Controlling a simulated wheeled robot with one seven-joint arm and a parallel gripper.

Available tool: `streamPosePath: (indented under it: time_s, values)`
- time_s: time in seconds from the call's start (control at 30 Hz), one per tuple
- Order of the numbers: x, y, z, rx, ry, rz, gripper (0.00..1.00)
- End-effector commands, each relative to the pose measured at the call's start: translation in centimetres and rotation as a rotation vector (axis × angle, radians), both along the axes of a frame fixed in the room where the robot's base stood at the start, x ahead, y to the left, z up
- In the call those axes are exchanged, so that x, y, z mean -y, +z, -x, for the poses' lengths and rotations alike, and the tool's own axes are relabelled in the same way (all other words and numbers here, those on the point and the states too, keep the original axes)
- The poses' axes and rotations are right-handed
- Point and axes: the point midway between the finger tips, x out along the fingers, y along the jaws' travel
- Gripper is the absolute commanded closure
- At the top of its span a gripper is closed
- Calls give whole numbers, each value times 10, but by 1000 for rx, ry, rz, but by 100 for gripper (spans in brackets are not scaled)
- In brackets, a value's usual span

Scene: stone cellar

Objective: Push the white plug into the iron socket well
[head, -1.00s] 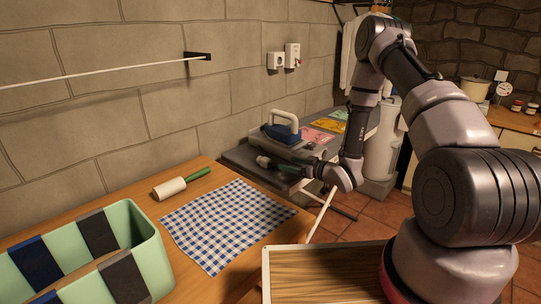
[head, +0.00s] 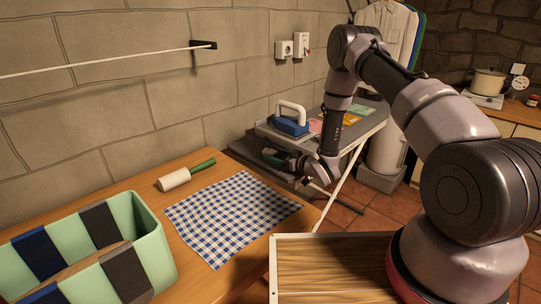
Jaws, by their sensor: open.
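My gripper (head: 270,154) is open, low beside the near end of the ironing board. It is small and dark in the picture, and I cannot tell whether anything lies between its fingers. The wall socket (head: 283,49) is a pale square fitting with a dark round well, left of a taller white box (head: 301,44) on the stone wall. My gripper is well below it. The blue iron (head: 290,125) with a white handle stands on the ironing board's near end, just above and behind my gripper. I cannot make out the white plug.
A wooden table holds a checked cloth (head: 232,218), a lint roller (head: 187,175) with a green handle and a mint striped bin (head: 150,245). The grey ironing board (head: 362,125) stands beyond. A rail (head: 110,66) juts along the wall.

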Motion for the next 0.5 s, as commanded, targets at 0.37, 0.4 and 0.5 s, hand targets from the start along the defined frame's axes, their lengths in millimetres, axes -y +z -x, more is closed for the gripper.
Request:
streamPosePath:
  time_s: [0.37,0.4,0.5]
  values:
    - [-5,-1,-5,-1,-1,-1,42]
    - [-5,-1,-5,-1,-1,-1,57]
    - [-5,-1,-5,-1,-1,-1,95]
